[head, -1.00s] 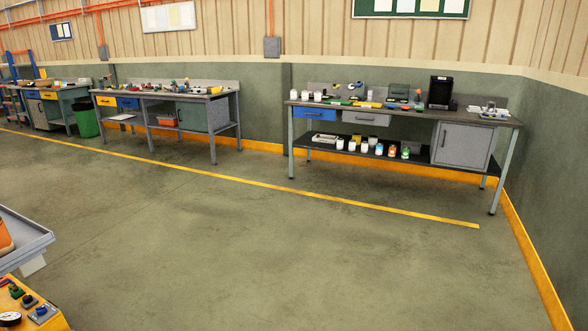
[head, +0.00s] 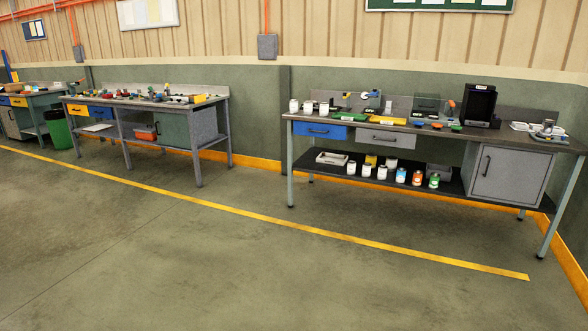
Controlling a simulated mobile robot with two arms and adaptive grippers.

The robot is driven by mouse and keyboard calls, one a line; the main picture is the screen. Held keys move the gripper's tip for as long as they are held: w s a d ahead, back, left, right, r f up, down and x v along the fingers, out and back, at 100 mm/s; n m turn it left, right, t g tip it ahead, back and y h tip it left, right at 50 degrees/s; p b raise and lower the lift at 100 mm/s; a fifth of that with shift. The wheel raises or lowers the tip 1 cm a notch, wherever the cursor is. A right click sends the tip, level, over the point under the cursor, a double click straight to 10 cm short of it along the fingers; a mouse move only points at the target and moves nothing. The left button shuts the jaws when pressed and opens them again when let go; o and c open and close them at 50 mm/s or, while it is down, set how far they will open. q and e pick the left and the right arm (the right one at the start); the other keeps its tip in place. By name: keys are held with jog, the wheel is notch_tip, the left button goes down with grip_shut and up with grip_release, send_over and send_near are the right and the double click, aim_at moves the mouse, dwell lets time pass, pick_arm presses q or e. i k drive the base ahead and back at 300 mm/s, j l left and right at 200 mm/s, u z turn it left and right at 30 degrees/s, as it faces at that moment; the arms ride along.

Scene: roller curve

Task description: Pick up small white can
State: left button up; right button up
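Several small white cans stand upright at the left end of the right workbench's top; one of these white cans (head: 293,105) is at the far left of the group. More white cans (head: 367,170) stand in a row on the lower shelf of the same workbench (head: 410,138). Cans with blue, orange and green labels stand to their right on that shelf. Neither of my grippers shows in the head view.
Open concrete floor (head: 250,260) lies in front, crossed by a yellow line (head: 300,229). A second workbench (head: 150,105) stands to the left, with a green bin (head: 58,129) beyond it. A grey cabinet (head: 508,173) hangs under the right bench.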

aim_at(323, 105)
jog(key=i, duration=4.35)
